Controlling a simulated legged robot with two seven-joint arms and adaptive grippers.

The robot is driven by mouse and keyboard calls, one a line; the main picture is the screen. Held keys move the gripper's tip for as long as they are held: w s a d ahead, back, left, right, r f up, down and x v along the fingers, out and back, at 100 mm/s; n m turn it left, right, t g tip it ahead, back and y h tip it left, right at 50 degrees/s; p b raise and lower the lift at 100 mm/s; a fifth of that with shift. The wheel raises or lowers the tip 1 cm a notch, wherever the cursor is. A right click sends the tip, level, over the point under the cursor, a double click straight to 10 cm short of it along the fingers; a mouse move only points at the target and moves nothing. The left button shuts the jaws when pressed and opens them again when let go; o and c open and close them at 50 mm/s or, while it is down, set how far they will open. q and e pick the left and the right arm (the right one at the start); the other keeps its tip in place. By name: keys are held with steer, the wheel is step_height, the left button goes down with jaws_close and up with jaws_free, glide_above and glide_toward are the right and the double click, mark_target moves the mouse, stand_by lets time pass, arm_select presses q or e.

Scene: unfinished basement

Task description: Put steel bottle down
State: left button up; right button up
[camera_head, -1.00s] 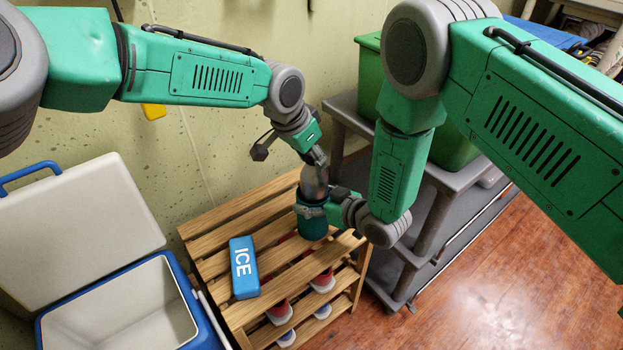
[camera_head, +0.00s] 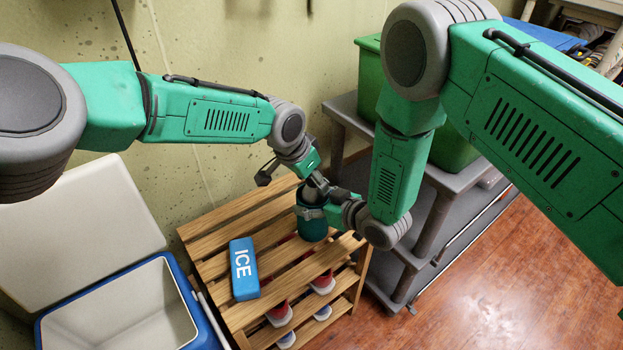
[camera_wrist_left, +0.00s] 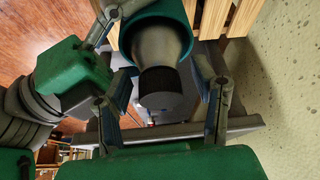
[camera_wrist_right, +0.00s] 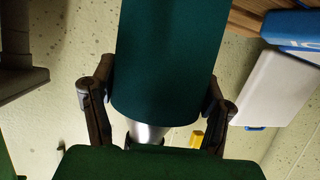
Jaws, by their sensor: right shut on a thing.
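The steel bottle (camera_wrist_left: 155,48) has a dark band near its grey end and sits inside a dark green sleeve (camera_head: 312,226). Its metal end also shows below the sleeve in the right wrist view (camera_wrist_right: 147,132). My right gripper (camera_wrist_right: 160,88) is shut around the sleeve. My left gripper (camera_wrist_left: 165,80) has its fingers spread on both sides of the bottle's end, with gaps showing. In the head view, my left gripper (camera_head: 317,184) is just above the sleeve and hides most of the bottle. The sleeve is at the slatted wooden rack's top (camera_head: 222,232); contact is unclear.
A blue ICE pack (camera_head: 244,268) lies on the rack, left of the sleeve. Red-and-white shoes (camera_head: 280,312) are on the lower shelf. An open blue-and-white cooler (camera_head: 120,305) stands left. A grey cart (camera_head: 425,200) with a green bin stands right.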

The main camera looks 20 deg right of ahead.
arm_select(q)
steer(key=v, duration=1.2)
steer(key=shift+s, duration=0.1)
arm_select(e)
steer(key=o, duration=1.2)
steer(key=shift+o, duration=0.2)
steer(key=shift+s, duration=0.1)
